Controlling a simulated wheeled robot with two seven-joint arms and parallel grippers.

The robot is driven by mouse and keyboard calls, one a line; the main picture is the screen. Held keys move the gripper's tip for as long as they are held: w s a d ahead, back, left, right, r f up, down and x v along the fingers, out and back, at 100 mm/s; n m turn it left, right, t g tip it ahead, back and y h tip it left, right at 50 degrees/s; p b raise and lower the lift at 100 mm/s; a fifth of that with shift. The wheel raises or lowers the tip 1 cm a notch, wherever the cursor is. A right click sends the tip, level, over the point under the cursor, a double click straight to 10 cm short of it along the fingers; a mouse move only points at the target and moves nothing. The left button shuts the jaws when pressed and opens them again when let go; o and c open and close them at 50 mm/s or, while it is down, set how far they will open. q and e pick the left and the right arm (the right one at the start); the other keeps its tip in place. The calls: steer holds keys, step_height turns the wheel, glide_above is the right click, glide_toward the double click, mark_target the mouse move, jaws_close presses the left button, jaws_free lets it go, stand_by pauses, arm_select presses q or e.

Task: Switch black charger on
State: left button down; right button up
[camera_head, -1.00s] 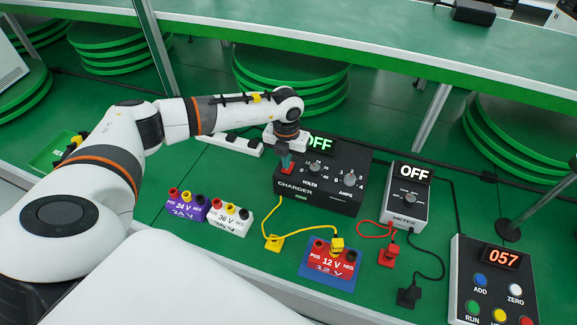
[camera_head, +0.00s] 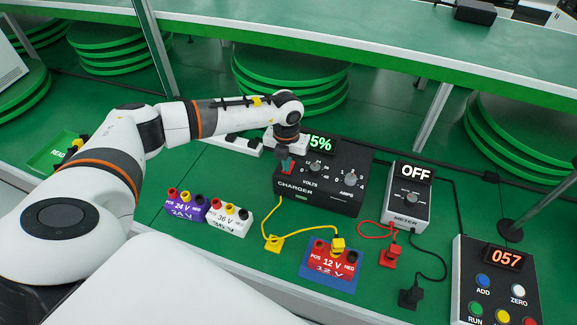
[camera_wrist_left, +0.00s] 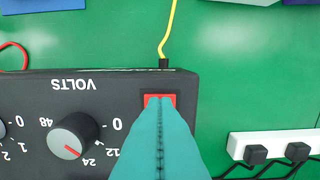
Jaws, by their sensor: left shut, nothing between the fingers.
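The black charger (camera_head: 325,190) stands on the green table, with VOLTS and AMPS knobs on its face. Its display (camera_head: 320,143) is lit and reads "5%", with its left part hidden behind my left gripper. My left gripper (camera_head: 286,166) is shut and empty, with its fingertips at the charger's red switch. In the left wrist view the teal fingers (camera_wrist_left: 160,104) are together over the red switch (camera_wrist_left: 160,98), covering much of it. The volts knob (camera_wrist_left: 73,134) shows beside them. My right gripper is not in view.
A meter (camera_head: 406,195) reading OFF stands right of the charger. A red 12 V battery (camera_head: 331,262) sits on a blue mat in front, with a yellow lead. Purple 24 V (camera_head: 186,206) and white 36 V (camera_head: 229,220) batteries stand left. A button panel (camera_head: 497,280) reads 057. A power strip (camera_wrist_left: 275,143) lies nearby.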

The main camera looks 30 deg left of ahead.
arm_select(q)
step_height(320, 180, up, 7)
steer(key=p, duration=0.5)
stand_by(0.3)
stand_by(0.5)
